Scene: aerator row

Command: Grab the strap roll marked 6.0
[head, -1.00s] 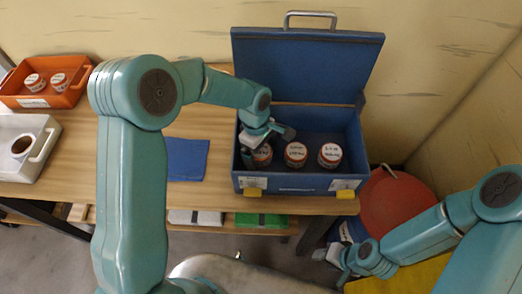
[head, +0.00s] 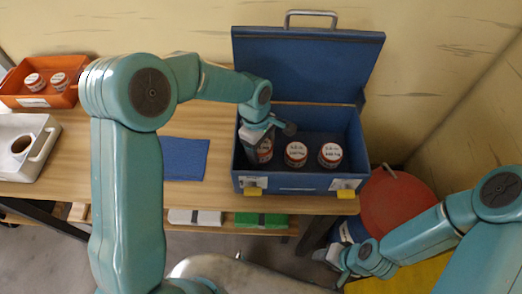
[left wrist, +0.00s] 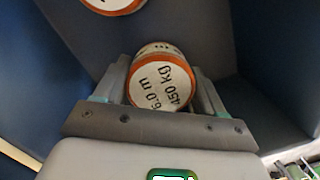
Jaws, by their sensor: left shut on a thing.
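The strap roll marked 6.0 m and 450 kg (left wrist: 160,82) is white-topped with an orange rim. My left gripper (left wrist: 161,92) is shut on it, with a finger on each side, inside the blue toolbox. In the head view this roll (head: 265,150) is the leftmost of three in the box and is partly covered by my left gripper (head: 262,138). Two more rolls, the middle one (head: 296,154) and the right one (head: 330,155), stand beside it; their marks are too small to read surely. My right gripper (head: 333,257) is at the lower right, away from the box; its fingers are unclear.
The blue toolbox (head: 290,182) stands on the wooden table (head: 220,201) with its lid open at the back. A blue cloth (head: 186,158) lies left of it. An orange bin (head: 40,100) with two rolls and a white tray (head: 42,160) are at the far left.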

